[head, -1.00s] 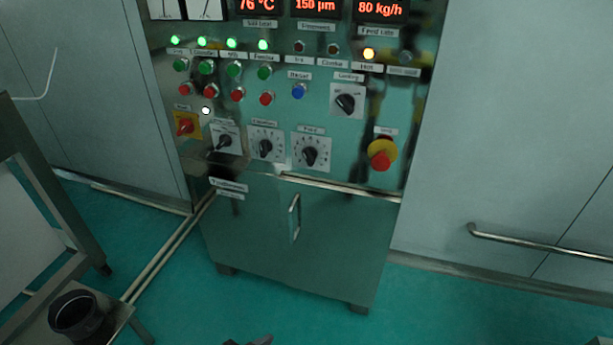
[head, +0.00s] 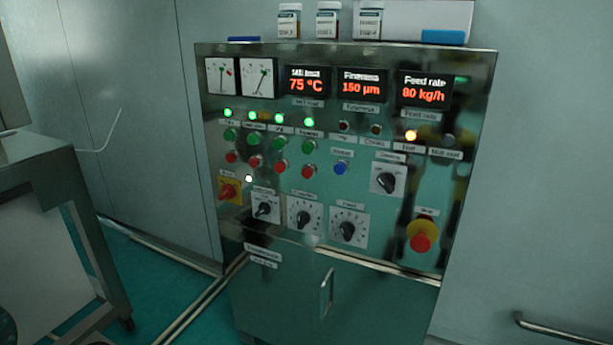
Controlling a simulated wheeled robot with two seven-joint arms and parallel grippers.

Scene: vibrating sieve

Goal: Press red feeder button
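The control cabinet (head: 380,210) stands ahead with its panel facing me. Four columns each have a lit green lamp, a green button and a red button. The rightmost column, whose blurred label seems to read feeder, has a lit lamp (head: 309,122), a green button (head: 308,147) and the red feeder button (head: 308,171) below it. Nothing covers the red button, and nothing touches it. Neither of my grippers is in the head view.
A red emergency stop (head: 421,241) on yellow sits at lower right, and a blue button (head: 341,168) is right of the red feeder button. Jars (head: 327,21) stand on the cabinet top. A metal table (head: 40,150) is at left. A wall handrail (head: 560,328) is at lower right.

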